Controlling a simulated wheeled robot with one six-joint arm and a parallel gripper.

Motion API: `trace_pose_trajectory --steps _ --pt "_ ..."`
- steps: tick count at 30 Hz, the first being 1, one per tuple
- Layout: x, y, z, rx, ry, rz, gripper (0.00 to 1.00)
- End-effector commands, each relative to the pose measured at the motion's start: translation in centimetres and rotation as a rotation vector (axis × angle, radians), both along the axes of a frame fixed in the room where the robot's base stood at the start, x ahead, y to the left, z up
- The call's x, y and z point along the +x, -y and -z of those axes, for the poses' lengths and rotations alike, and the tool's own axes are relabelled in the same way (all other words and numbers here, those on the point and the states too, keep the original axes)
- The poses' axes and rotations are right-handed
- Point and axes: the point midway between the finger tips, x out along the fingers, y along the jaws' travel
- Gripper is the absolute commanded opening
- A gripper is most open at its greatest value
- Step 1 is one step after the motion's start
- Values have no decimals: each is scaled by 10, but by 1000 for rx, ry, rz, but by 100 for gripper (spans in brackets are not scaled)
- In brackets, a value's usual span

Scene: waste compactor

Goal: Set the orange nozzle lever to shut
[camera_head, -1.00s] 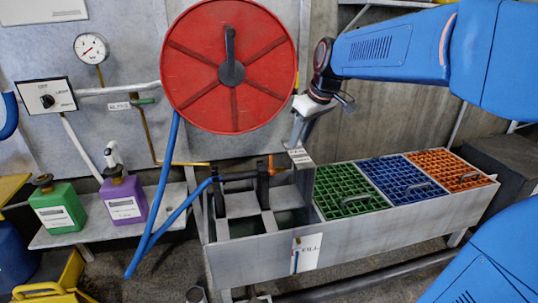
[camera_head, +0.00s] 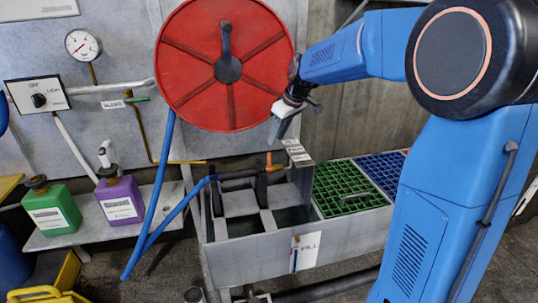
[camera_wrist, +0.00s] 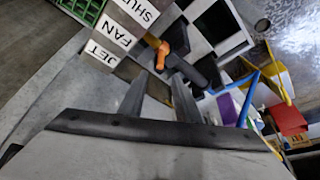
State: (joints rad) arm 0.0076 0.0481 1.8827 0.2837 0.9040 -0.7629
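The orange nozzle lever (camera_head: 269,160) is small and sits at the end of a dark nozzle above the trough's left part. My gripper (camera_head: 279,138) is above and slightly right of the lever in the head view. In the wrist view its two fingers (camera_wrist: 160,82) are apart, with nothing between them. The lever lies beyond the fingertips, apart from them.
A red hose reel (camera_head: 226,66) hangs on the wall just left of my gripper. A blue hose (camera_head: 158,205) runs from it to the nozzle. The trough (camera_head: 250,262) has green (camera_head: 345,188) and blue (camera_head: 385,168) grates. Green (camera_head: 52,210) and purple (camera_head: 120,200) jugs stand left.

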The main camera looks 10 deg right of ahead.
Motion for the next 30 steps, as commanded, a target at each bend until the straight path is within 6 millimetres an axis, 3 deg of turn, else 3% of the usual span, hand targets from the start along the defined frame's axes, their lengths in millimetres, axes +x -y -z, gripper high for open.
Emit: trace_pose_trajectory --steps 15,21,30 --pt "26 -19 79 0 -2 1 30" --pt "31 -22 92 0 -2 1 30" --pt "32 -22 94 0 0 1 30"
